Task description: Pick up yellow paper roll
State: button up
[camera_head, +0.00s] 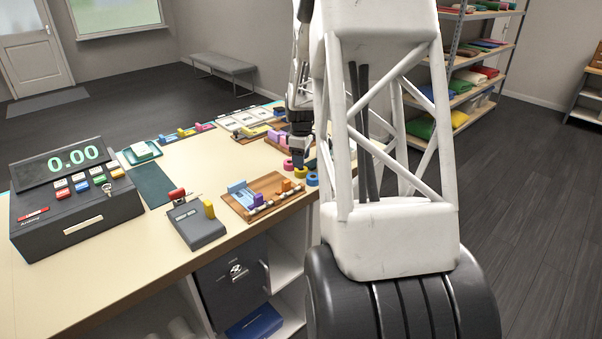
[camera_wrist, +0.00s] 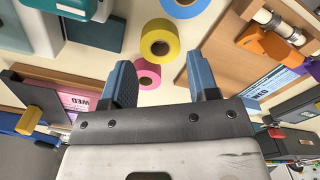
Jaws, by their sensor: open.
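The yellow paper roll (camera_wrist: 160,46) stands on end on the counter, its round hole facing up, in the wrist view. It sits ahead of my gripper (camera_wrist: 158,78), roughly centred between the two blue-grey fingers and beyond their tips. The fingers are open with nothing between them but a pink roll (camera_wrist: 147,73) seen below on the counter. A blue roll (camera_wrist: 185,7) is at the top edge. In the head view my gripper (camera_head: 299,161) is over the rolls. The yellow roll (camera_head: 301,173) shows there between the pink (camera_head: 288,165) and blue (camera_head: 312,179) rolls, near the counter's edge.
A wooden tray (camera_head: 240,207) with small blocks lies left of the rolls. A grey card device (camera_head: 196,226) and a cash register (camera_head: 75,195) stand further left. The counter (camera_head: 200,155) is clear in its middle.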

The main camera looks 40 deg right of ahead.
aim_at(301, 172)
jog(key=shift+f, duration=2.35)
jog(key=shift+c, duration=0.4)
jog(key=c, duration=0.5)
